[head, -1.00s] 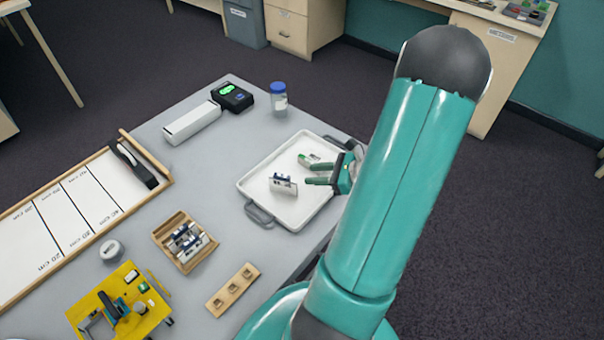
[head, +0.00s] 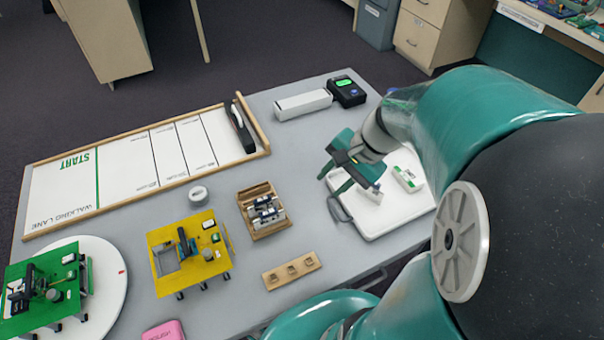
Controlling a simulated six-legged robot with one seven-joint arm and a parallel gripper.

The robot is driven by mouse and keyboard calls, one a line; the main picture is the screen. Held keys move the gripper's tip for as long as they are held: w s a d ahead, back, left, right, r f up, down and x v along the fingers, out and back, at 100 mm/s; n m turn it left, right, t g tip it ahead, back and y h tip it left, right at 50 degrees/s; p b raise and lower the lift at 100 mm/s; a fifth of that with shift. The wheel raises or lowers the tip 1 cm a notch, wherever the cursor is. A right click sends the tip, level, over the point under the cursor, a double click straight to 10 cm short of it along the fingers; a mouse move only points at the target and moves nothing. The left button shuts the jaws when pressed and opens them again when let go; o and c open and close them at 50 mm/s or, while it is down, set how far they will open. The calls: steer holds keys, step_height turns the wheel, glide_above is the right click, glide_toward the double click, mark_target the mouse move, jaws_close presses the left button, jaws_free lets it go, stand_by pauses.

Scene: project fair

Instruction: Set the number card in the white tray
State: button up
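The white tray (head: 400,211) lies at the right side of the grey table in the head view, partly hidden by my arm. A small white piece (head: 372,195), which looks like the number card, is in the tray just below and right of my gripper. Its lower part and any contact are hard to make out. My gripper (head: 337,180) is above the tray's left edge, with its green fingers apart and nothing visible between them. A green and white block (head: 408,179) lies farther right in the tray.
A wooden box (head: 272,230) of card-like pieces and a wooden holed strip (head: 291,272) are left of the tray. A yellow board (head: 165,240), a walking-lane board (head: 125,165) and a white bar (head: 303,104) also occupy the table.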

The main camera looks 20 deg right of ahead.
steer(key=s+a+r+n+t+h, duration=0.3)
steer(key=a+r+n, duration=0.6)
steer(key=n, duration=0.3)
steer(key=shift+s+a+r+h, duration=0.2)
steer(key=shift+s+r+h, duration=0.45)
steer(key=shift+h, duration=0.35)
